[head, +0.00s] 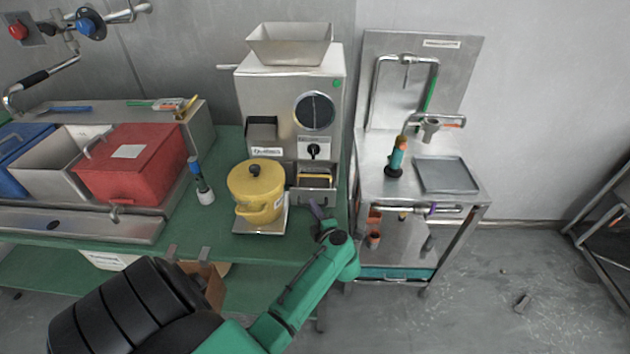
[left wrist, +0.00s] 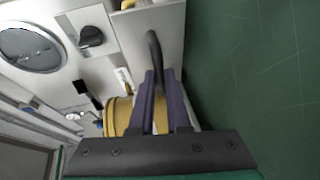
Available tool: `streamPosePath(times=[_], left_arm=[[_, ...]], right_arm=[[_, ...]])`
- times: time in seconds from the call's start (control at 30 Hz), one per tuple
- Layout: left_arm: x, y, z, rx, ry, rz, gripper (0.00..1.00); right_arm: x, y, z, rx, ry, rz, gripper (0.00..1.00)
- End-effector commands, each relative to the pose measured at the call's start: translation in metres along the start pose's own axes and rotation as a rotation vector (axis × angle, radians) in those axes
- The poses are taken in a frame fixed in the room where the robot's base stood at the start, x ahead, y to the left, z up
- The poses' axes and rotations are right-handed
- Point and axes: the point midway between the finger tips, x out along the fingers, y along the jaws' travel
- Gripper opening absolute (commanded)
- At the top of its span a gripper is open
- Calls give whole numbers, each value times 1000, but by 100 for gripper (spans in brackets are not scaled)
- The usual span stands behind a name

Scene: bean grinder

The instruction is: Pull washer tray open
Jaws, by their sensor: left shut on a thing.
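The washer tray (head: 314,197) is a metal drawer low in the front of the steel bean grinder (head: 278,100). Something yellow shows at its top. In the left wrist view, the tray's flat front (left wrist: 168,28) carries a curved black handle (left wrist: 154,50). My left gripper (head: 318,212) is at the tray front. Its purple fingers (left wrist: 154,80) are shut on the handle. In the head view the handle is mostly hidden by the gripper. I cannot tell how far the tray sits out. My right gripper is not in view.
A yellow lidded pot (head: 256,190) on a small scale (head: 260,227) stands close left of the gripper. The green table (head: 160,235) has its edge just in front. A steel stand (head: 372,160) is to the right. A red bin (head: 130,165) is further left.

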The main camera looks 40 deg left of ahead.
Motion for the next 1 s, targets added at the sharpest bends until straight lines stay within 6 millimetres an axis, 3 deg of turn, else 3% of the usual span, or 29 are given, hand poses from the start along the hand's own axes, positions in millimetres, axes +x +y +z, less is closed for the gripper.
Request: streamPosePath(times=[0.03, 0.23, 0.7, 0.73, 0.8, 1.0], left_arm=[[-10, 1, -4, 1, -2, -6, 0], [-30, -6, -12, 0, -2, -3, 0], [-36, -9, -14, 0, -2, -1, 0], [-36, -9, -14, 0, -2, -1, 18], [-36, -9, -14, 0, -2, -1, 45], [-36, -9, -14, 0, -1, 0, 45]], right_arm=[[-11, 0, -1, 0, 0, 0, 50], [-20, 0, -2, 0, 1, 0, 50], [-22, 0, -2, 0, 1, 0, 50], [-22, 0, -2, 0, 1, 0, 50], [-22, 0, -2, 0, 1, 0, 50], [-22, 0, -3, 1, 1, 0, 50]])
